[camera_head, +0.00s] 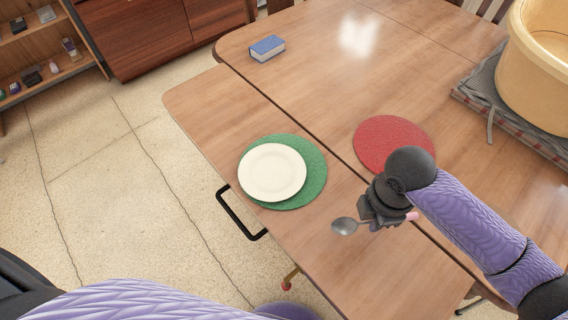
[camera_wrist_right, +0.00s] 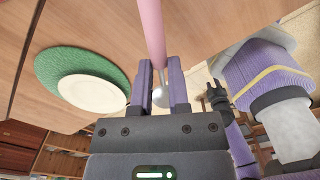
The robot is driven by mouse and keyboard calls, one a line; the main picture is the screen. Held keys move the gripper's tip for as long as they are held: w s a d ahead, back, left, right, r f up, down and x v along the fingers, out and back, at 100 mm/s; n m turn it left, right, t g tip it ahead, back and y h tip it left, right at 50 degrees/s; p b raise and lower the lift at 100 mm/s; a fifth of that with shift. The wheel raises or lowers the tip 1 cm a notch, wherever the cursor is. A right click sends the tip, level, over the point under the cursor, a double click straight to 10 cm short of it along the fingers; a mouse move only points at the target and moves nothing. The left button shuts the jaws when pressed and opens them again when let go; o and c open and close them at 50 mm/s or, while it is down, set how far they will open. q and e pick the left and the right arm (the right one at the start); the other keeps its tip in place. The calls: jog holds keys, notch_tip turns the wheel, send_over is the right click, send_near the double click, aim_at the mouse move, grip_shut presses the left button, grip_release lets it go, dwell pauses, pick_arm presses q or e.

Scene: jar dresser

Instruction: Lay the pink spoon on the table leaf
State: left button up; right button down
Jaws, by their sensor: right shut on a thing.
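The pink spoon has a grey metal bowl (camera_head: 344,226) and a pink handle (camera_head: 412,216). My right gripper (camera_head: 374,218) is shut on it, with the bowl out to the left and the handle end to the right. In the right wrist view the pink handle (camera_wrist_right: 151,30) passes between the fingers (camera_wrist_right: 162,88), and the bowl (camera_wrist_right: 160,97) shows beyond them. The spoon is over the wooden table leaf (camera_head: 330,262), near the seam; its height above the wood is hard to judge. My left gripper (camera_wrist_right: 217,97) shows small and dark in the right wrist view.
A white plate (camera_head: 272,172) on a green mat (camera_head: 314,170) lies on the leaf, left of the spoon. A blue book (camera_head: 267,48) and a large yellow tub (camera_head: 545,75) are farther off. Leaf wood near the spoon is bare.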

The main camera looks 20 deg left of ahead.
aim_at(355, 243)
jog(key=shift+s+a+f+n, duration=0.1)
jog(key=shift+s+f+n, duration=0.1)
jog(key=shift+n, duration=0.35)
jog(key=shift+s+a+f+n, duration=0.1)
jog(key=shift+f+n, duration=0.1)
jog(key=shift+n, duration=0.35)
jog(key=shift+f, duration=0.15)
notch_tip(355, 243, down, 10)
jog(key=b, duration=0.4)
jog(key=shift+b, duration=0.4)
pick_arm(q)
notch_tip(355, 243, down, 4)
jog(key=s+a, duration=0.2)
pick_arm(e)
jog(key=c, duration=0.9)
grip_release()
jog(key=shift+c, duration=0.2)
jog(key=o, duration=0.3)
jog(key=shift+o, duration=0.2)
notch_tip(355, 243, up, 12)
jog(key=p, duration=0.5)
jog(key=shift+p, duration=0.3)
pick_arm(q)
notch_tip(355, 243, up, 5)
jog(key=w+d, duration=0.2)
jog(key=shift+w+d, duration=0.25)
jog(key=shift+w, duration=0.1)
